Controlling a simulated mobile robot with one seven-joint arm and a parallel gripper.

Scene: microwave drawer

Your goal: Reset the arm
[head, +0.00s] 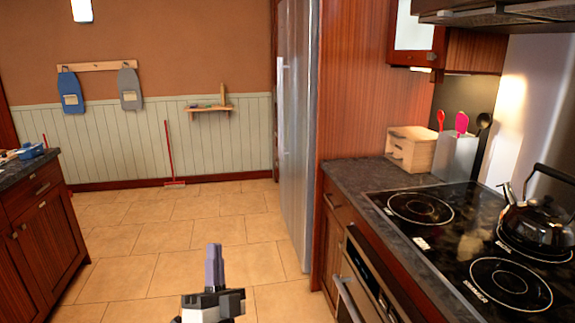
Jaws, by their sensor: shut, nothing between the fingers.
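My gripper (214,262) shows at the bottom middle of the head view, pointing up, with its narrow fingers together and nothing between them. It is above the tiled floor in the aisle, apart from the counters and cabinets. The rest of my arm is mostly below the picture's edge.
A stove top (465,228) with a black kettle (538,222) is on the right, above an oven (372,285). A tall fridge (296,130) stands behind. A wooden cabinet (45,235) is at left. A red-handled broom (169,150) leans on the far wall. The middle floor is clear.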

